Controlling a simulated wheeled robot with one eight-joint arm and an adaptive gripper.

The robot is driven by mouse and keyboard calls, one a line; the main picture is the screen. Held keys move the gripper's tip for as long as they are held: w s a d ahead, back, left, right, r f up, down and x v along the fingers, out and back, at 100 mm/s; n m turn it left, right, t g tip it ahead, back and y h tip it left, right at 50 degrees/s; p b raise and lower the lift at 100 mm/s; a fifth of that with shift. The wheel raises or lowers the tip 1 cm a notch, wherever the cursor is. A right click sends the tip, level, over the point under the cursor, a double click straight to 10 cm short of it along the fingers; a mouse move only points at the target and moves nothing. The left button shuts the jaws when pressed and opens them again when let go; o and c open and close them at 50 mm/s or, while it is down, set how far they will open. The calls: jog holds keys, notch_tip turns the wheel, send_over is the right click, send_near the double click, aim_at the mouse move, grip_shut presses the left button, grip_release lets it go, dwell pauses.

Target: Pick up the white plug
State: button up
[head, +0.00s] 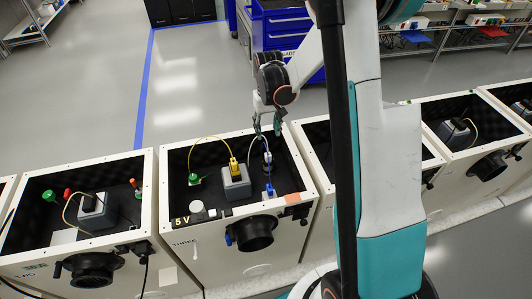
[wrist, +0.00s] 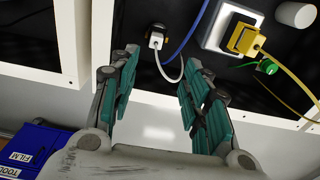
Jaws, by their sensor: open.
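The white plug (wrist: 156,41) shows in the wrist view, seated in a dark round socket on the black panel inside a cabinet. Its white cable loops down and to the right. My gripper (wrist: 161,62) is open and empty. Its two teal-padded fingers reach toward the panel, one on each side of the plug in the picture, with the left fingertip nearer to it. I see no contact. In the head view my gripper (head: 267,130) hangs over the right side of the open cabinet marked THREE. The plug is hard to make out there.
A blue cable (wrist: 186,32) runs close right of the plug. A yellow plug (wrist: 243,39) sits on a grey box (wrist: 214,34), with a green plug (wrist: 267,67) nearby. The cabinet's white rim (head: 291,160) borders the opening. A blue plug (head: 269,189) stands inside.

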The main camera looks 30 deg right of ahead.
jog(key=f, duration=0.2)
jog(key=b, duration=0.3)
send_near(268, 154)
notch_tip(268, 154, down, 5)
jog(key=shift+s+a+f, duration=0.1)
jog(key=shift+s, duration=0.05)
jog(key=shift+w+f+b, duration=0.15)
jog(key=shift+f+b, duration=0.4)
jog(key=shift+f, duration=0.75)
jog(key=shift+w+f+b, duration=0.1)
jog(key=shift+f+b, duration=0.4)
jog(key=shift+f, duration=0.85)
jog(key=shift+r, duration=0.1)
jog(key=shift+c, duration=0.5)
jog(key=c, duration=0.9)
